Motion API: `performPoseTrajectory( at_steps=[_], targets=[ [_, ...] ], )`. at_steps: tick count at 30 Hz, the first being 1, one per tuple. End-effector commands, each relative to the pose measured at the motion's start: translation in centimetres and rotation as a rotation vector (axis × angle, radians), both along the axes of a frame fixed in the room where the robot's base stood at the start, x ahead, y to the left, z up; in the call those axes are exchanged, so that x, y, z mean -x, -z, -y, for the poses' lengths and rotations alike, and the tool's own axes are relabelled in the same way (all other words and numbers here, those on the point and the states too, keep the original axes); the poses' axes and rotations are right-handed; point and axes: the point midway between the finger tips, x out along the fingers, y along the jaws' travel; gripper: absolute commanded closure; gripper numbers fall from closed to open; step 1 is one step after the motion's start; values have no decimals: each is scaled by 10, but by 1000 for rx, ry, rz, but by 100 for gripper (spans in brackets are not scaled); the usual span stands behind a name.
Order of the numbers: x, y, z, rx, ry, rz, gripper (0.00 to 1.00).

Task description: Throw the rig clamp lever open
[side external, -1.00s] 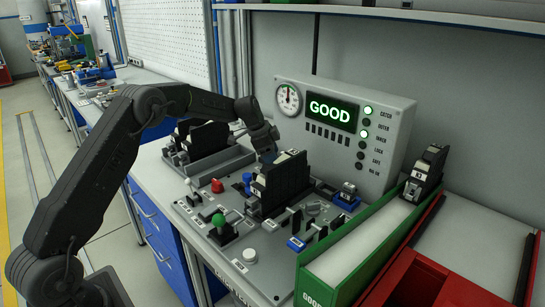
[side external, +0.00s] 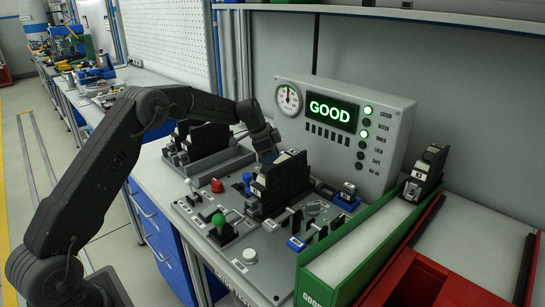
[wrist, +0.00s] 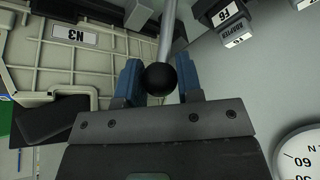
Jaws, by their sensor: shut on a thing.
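The clamp lever shows in the wrist view as a metal rod with a black ball knob (wrist: 162,78). My gripper (wrist: 160,68) has its blue fingers on either side of the lever, shut on it near the knob. In the side view my gripper (side external: 268,153) is low behind the black module block (side external: 275,185) on the rig plate. The block hides the fingertips and the lever there, so the lever's angle cannot be told.
The test panel (side external: 388,150) with a gauge and a lit GOOD display stands close behind. A green-topped knob (side external: 218,219), a red knob (side external: 217,186) and blue parts crowd the plate. A green-walled chute (side external: 375,245) and red bin (side external: 420,275) are at right.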

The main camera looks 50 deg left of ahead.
Motion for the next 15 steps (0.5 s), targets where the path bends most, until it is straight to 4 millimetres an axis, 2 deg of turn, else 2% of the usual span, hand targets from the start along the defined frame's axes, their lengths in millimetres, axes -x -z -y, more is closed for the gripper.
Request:
performPoseTrajectory(
  at_steps=[15],
  targets=[
    [0, -3, -9, 74, -2, 0, 100]
  ],
)
